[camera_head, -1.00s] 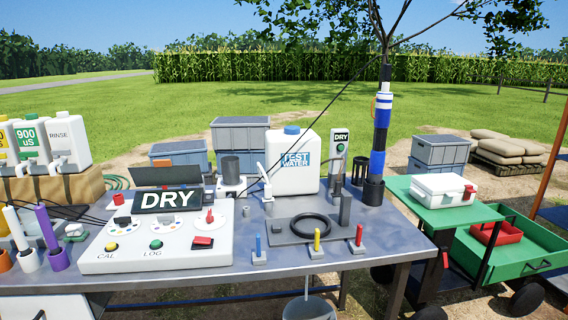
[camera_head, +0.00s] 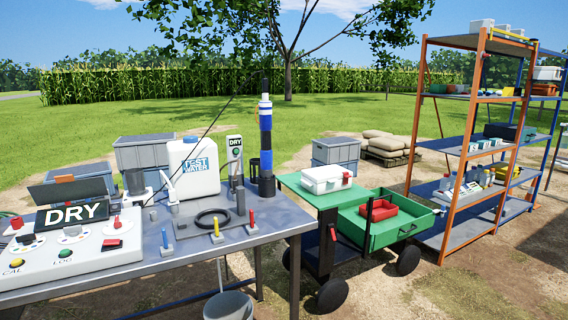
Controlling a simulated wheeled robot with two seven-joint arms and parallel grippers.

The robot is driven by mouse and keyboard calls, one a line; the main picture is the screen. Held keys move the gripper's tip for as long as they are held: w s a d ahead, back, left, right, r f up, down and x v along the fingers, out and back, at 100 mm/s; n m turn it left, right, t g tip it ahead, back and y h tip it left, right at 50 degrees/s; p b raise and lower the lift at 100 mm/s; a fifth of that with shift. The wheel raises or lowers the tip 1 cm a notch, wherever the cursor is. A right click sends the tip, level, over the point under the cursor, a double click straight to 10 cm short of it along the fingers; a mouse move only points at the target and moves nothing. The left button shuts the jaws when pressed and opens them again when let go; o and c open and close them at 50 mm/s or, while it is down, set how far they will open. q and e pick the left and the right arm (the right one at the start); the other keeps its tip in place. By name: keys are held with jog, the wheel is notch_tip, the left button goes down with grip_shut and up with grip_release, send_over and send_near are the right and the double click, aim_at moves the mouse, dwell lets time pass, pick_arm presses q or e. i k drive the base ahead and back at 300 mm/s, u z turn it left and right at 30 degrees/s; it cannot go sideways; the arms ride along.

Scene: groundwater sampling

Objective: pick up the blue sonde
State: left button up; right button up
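A tall upright sonde (camera_head: 266,140) with black, blue and white bands stands near the right end of the metal table (camera_head: 285,217). Its foot sits in a black round holder (camera_head: 266,188). It is the only tall banded cylinder in view. A thin dark cable runs from near its top down to the left. Neither of my grippers shows in the head view.
The white test water jug (camera_head: 194,168) and a dry display post (camera_head: 234,155) stand left of the sonde. Small coloured valves line the table front. A green cart (camera_head: 385,230) and an orange shelf rack (camera_head: 460,190) stand right. A bucket (camera_head: 228,305) is below.

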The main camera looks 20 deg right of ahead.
aim_at(265, 112)
jog(key=z, duration=0.75)
jog(key=i, duration=0.75)
jog(key=z, duration=0.65)
